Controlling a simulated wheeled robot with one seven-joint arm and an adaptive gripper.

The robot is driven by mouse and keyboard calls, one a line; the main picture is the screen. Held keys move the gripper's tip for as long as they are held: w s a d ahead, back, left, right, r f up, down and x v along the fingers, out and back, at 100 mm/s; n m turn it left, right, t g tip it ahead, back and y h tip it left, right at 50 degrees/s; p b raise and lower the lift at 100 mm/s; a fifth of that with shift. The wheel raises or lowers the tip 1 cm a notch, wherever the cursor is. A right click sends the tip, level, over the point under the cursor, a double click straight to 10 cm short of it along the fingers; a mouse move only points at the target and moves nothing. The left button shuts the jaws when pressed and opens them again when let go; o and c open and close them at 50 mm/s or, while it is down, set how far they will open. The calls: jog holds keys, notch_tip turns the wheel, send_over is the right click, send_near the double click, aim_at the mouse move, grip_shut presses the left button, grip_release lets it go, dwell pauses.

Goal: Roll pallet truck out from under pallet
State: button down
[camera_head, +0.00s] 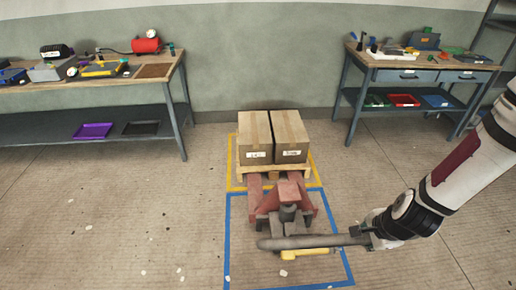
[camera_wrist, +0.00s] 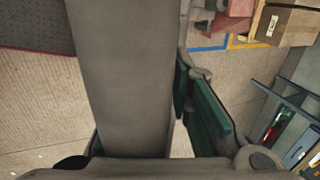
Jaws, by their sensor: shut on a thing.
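The red pallet truck (camera_head: 267,203) stands with its body inside the blue floor outline. Its forks reach back to the wooden pallet (camera_head: 246,173); how far they go under it is hidden. The pallet carries two closed brown boxes and sits in the yellow outline. The truck's grey handle (camera_head: 310,241) lies across the picture in front of the dark pump. My gripper (camera_head: 368,236) is shut on the handle's right end. In the wrist view the handle (camera_wrist: 125,75) fills the space beside a green finger pad (camera_wrist: 208,108); the other finger is mostly hidden.
A workbench (camera_head: 170,88) with tools stands at the back left, another (camera_head: 350,62) at the back right. The blue outline (camera_head: 227,245) surrounds the truck. Floor to the left is open, with small pale and dark scraps. A yellow bar (camera_head: 303,253) shows below the handle.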

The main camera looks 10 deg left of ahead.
jog(key=shift+s+a+f, duration=0.2)
jog(key=shift+s+a, duration=0.1)
jog(key=shift+s, duration=0.2)
jog(key=w+a+r+b, duration=0.1)
jog(key=w+a+r, duration=0.1)
jog(key=w, duration=0.5)
jog(key=w+a+r+g+b, duration=0.1)
jog(key=w+r, duration=0.3)
jog(key=w, duration=0.4)
jog(key=shift+a+r+g+b, duration=0.35)
jog(key=shift+a+b, duration=0.2)
jog(key=shift+a, duration=0.2)
jog(key=w+a+r+b, duration=0.1)
jog(key=w+b, duration=0.1)
jog(key=w, duration=0.3)
jog(key=w+a+r+g+b, duration=0.1)
jog(key=w+a+b, duration=0.1)
jog(key=w, duration=0.4)
jog(key=w+a+r+b, duration=0.1)
jog(key=w+a+b, duration=0.1)
jog(key=w+b, duration=0.2)
jog(key=shift+w+r+h, duration=0.25)
jog(key=shift+w+h, duration=0.15)
jog(key=shift+w, duration=0.4)
jog(key=shift+a, duration=0.1)
